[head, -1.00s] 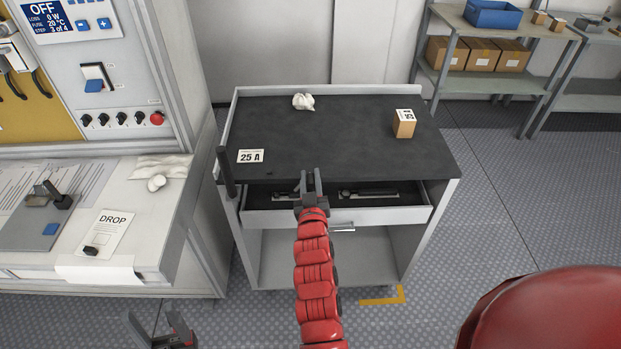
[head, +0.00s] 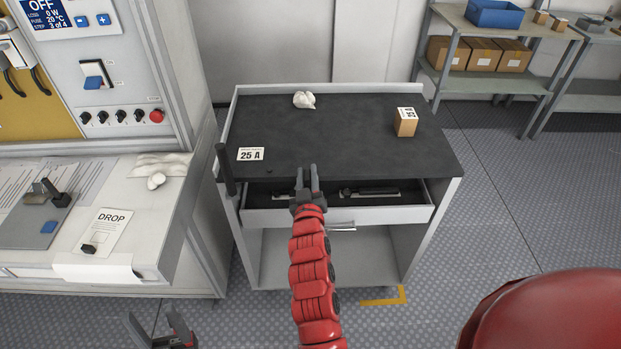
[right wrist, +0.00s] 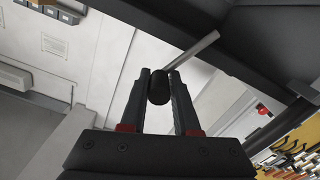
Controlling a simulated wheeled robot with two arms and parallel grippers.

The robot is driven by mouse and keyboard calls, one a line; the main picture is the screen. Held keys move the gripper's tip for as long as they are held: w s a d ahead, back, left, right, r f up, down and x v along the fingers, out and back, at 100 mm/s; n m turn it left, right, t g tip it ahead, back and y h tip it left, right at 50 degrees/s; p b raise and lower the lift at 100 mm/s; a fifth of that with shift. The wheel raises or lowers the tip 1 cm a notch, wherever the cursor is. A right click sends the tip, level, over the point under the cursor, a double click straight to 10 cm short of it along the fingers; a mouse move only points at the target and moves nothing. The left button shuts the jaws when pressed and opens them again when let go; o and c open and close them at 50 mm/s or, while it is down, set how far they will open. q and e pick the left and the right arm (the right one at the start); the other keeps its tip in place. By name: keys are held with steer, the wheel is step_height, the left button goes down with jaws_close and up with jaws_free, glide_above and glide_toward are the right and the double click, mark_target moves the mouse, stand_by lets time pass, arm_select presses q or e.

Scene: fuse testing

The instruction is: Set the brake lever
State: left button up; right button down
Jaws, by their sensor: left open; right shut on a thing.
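My right gripper (head: 307,178) is above the front edge of the cart's open drawer in the head view. In the right wrist view its two fingers (right wrist: 160,82) close on a black rounded knob (right wrist: 159,88). A thin pale rod (right wrist: 195,50) runs from the knob to the upper right; I take this to be the brake lever. In the head view the knob is hidden or too small to make out. My left gripper (head: 163,335) is open and empty at the bottom left, low in front of the bench.
The bench (head: 160,215) is close on the left.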

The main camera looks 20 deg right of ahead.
steer(key=a+n+b, duration=0.1)
steer(key=a+n, duration=0.1)
steer(key=w+a+n+b, duration=0.1)
steer(key=n, duration=0.2)
steer(key=shift+a+r, duration=0.2)
steer(key=shift+a, duration=0.2)
steer(key=a+n, duration=0.1)
steer(key=n, duration=0.1)
steer(key=a+n, duration=0.1)
steer(key=shift+w+f+n, duration=0.15)
steer(key=shift+w+n, duration=0.2)
steer(key=shift+n, duration=0.05)
steer(key=n, duration=0.1)
steer(key=a+n, duration=0.1)
steer(key=shift+w+a+f+n, duration=0.2)
steer(key=shift+a+f+n, duration=0.05)
steer(key=shift+a+n, duration=0.05)
steer(key=shift+a+f+n, duration=0.1)
steer(key=shift+a+n, duration=0.05)
steer(key=shift+n, duration=0.25)
steer(key=shift+a+f, duration=0.1)
steer(key=shift+a, duration=0.05)
steer(key=c, duration=1)
jaws_free()
steer(key=shift+a, duration=0.1)
steer(key=o, duration=0.3)
steer(key=shift+w+a, duration=0.15)
